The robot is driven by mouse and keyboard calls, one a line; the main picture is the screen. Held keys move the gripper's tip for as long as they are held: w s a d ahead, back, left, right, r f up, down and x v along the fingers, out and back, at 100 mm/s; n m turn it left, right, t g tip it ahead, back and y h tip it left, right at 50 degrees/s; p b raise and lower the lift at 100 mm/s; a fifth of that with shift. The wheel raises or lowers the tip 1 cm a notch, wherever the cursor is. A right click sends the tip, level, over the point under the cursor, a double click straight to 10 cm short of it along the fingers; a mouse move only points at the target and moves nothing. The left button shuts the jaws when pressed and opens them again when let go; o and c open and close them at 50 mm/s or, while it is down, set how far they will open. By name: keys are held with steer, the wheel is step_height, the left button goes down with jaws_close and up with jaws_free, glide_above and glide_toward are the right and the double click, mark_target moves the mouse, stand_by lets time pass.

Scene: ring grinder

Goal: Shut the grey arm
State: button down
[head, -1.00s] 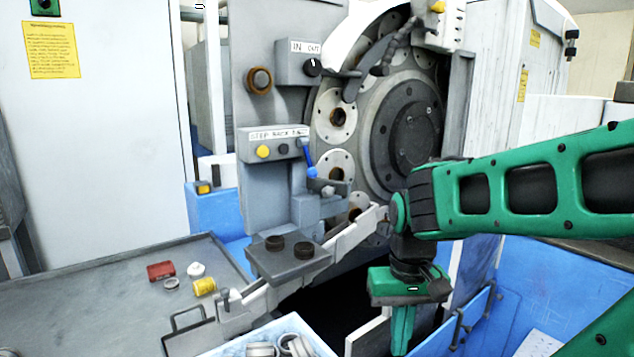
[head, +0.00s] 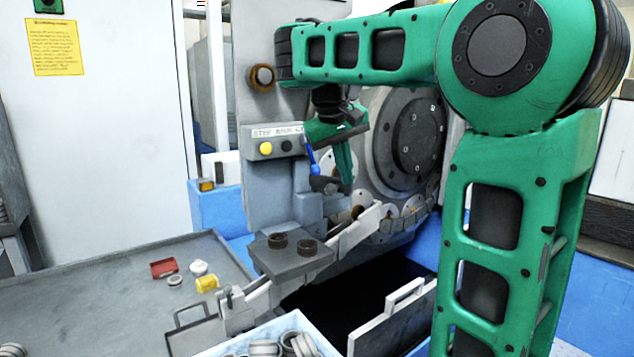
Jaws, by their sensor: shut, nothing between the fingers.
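My gripper (head: 346,178) is shut and empty, fingers pointing down. It is in front of the grinder's round wheel (head: 411,140), just right of the blue-knobbed lever (head: 311,160). I cannot tell whether it touches anything. Two parts could be the grey arm. One is the dark grey curved arm at the wheel's upper part, seen earlier and now hidden behind my arm. The other is the light grey bar (head: 357,232), which slants up to the right below my gripper.
A control box (head: 268,147) with a yellow button stands left of my gripper. A grey block (head: 290,262) with two dark rings is below. A grey table (head: 110,290) holds a red tray (head: 164,268) and a yellow part (head: 207,283). A bin of rings (head: 240,345) is in front.

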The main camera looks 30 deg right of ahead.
steer(key=w+a+r+n+t, duration=0.1)
steer(key=w+a+r, duration=0.5)
steer(key=w+a, duration=0.1)
steer(key=d+x, duration=0.2)
steer(key=x, duration=1)
steer(key=shift+r, duration=0.2)
steer(key=shift+s+d, duration=0.1)
